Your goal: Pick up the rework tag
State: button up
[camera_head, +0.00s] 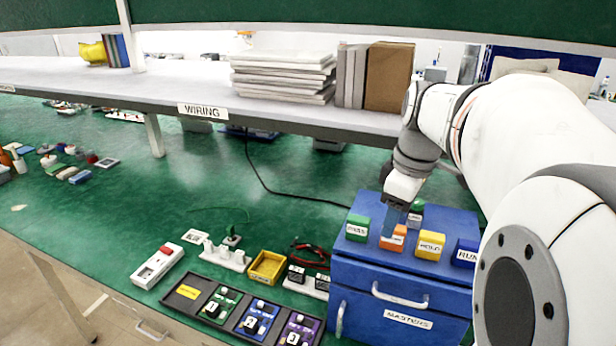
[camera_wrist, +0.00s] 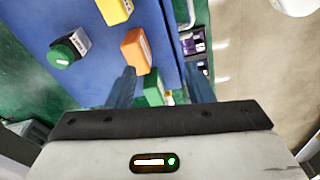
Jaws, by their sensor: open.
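The orange block (camera_head: 393,238) on top of the blue cabinet looks like the rework tag, though its lettering is too small to read. It also shows in the wrist view (camera_wrist: 136,50), just beyond the left fingertip. My gripper (camera_head: 393,218) points down over the cabinet, its fingers partly in front of the orange block in the head view. In the wrist view my gripper (camera_wrist: 160,70) is open, with nothing held between its fingers. Whether a finger touches the block cannot be told.
A green PASS block (camera_head: 357,227), a yellow HOLD block (camera_head: 430,245) and a blue RUN block (camera_head: 466,252) stand beside the orange one. A grey piece with a green knob (camera_wrist: 68,50) is behind. The blue cabinet (camera_head: 385,278) has handled drawers. A shelf (camera_head: 300,112) runs behind.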

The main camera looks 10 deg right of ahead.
aim_at(404, 229)
jog(key=d, duration=0.1)
jog(key=w+d+n, duration=0.1)
jog(key=d+r+n, duration=0.1)
jog(key=shift+w+d+r+y, duration=0.1)
jog(key=shift+w+d+y, duration=0.1)
jog(key=shift+w+y, duration=0.15)
jog(key=f, duration=0.2)
jog(key=a+f, duration=0.1)
jog(key=f, duration=0.2)
jog(key=w+f, duration=0.1)
jog(key=f, duration=0.1)
jog(key=shift+a+f+p, duration=0.15)
jog(key=shift+a+p, duration=0.05)
jog(key=shift+p, duration=0.15)
jog(key=shift+w, duration=0.1)
grip_shut()
